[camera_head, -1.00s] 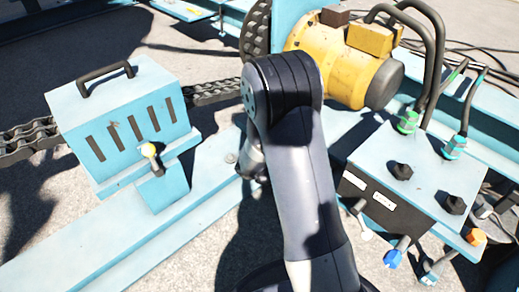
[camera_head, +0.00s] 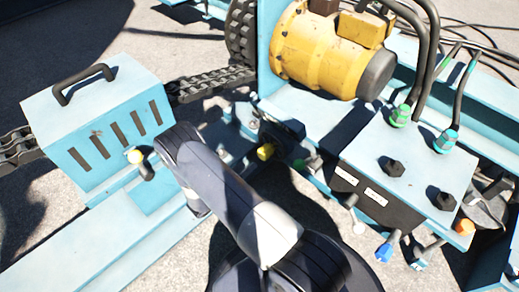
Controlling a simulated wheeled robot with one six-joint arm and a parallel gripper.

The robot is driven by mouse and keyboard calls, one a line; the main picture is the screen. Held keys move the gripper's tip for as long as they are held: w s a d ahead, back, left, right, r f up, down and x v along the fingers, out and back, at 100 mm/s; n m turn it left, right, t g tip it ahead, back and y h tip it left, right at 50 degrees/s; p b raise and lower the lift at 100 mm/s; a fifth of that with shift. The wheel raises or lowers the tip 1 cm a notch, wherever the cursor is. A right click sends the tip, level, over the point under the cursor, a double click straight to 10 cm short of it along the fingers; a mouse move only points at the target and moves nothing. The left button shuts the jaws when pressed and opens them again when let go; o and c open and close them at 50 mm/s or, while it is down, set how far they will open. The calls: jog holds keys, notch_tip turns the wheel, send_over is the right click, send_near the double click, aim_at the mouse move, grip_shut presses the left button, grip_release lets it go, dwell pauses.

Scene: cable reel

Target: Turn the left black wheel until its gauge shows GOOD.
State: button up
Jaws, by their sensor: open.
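A pale blue box (camera_head: 420,165) stands at the right with two black knobs on top, a left one (camera_head: 393,167) and a right one (camera_head: 441,199). Its dark front panel (camera_head: 375,205) carries two small white labels, too small to read. A dark round part (camera_head: 288,130) with a yellow piece beside it sits near the middle, partly in shadow; I cannot tell whether it is a wheel. I cannot make out a gauge reading. My arm crosses the lower middle, its bent joint at the left of centre. My gripper does not show.
A light blue slotted cover (camera_head: 110,125) with a black handle stands at the left on a blue beam. A black chain (camera_head: 210,82) runs toward the yellow motor (camera_head: 325,55). Thick black hoses rise from the box. A white-, a blue- and an orange-tipped lever stick out along its front.

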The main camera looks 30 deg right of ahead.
aim_at(260, 155)
jog(key=b+x, duration=0.2)
jog(key=x, duration=0.8)
jog(key=shift+d, duration=0.25)
jog(key=shift+c, duration=0.4)
jog(key=c, duration=1.3)
jog(key=shift+o, duration=0.2)
